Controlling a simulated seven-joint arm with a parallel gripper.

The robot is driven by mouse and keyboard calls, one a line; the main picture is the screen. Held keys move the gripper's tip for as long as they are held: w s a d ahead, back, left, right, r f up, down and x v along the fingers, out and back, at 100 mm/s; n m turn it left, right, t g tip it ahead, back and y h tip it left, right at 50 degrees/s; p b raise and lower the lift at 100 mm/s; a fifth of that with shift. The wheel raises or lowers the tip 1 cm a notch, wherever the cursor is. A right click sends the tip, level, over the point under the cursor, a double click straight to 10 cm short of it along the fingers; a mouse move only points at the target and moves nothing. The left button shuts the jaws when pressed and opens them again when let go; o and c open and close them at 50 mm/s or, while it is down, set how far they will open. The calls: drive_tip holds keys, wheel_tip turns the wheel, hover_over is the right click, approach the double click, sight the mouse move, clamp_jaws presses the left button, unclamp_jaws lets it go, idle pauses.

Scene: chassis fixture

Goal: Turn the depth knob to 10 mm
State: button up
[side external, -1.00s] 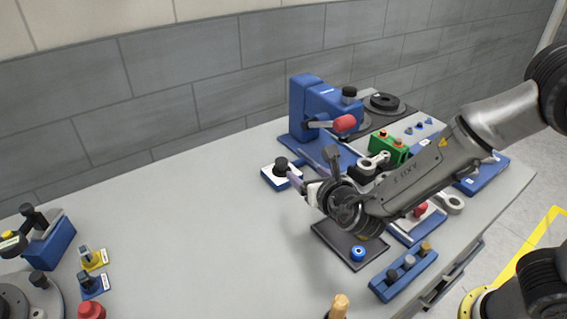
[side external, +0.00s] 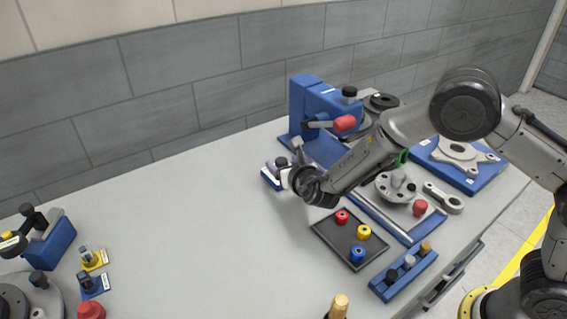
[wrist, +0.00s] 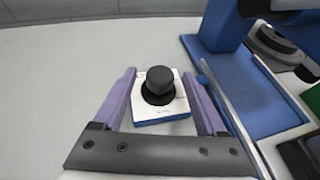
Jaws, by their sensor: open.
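The depth knob (wrist: 160,84) is a black round knob on a small white-topped blue block (wrist: 158,108) with small dark marks. I cannot read its setting. In the side view the knob (side external: 281,162) and its block (side external: 268,178) are partly hidden by my gripper. My gripper (wrist: 159,76) is open, with its two purple fingers on either side of the knob in the wrist view. Gaps show between the knob and each finger, and nothing is held. I cannot tell whether the fingertips are level with the knob.
A blue press-like fixture (side external: 300,108) with a red-ended lever (side external: 344,123) stands just behind and to the right of the knob. A dark tray (side external: 330,243) with red, yellow and blue pieces lies in front.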

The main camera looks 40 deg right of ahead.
drive_tip(key=shift+w+f, duration=0.15)
drive_tip(key=shift+w, duration=0.1)
clamp_jaws()
idle(0.3)
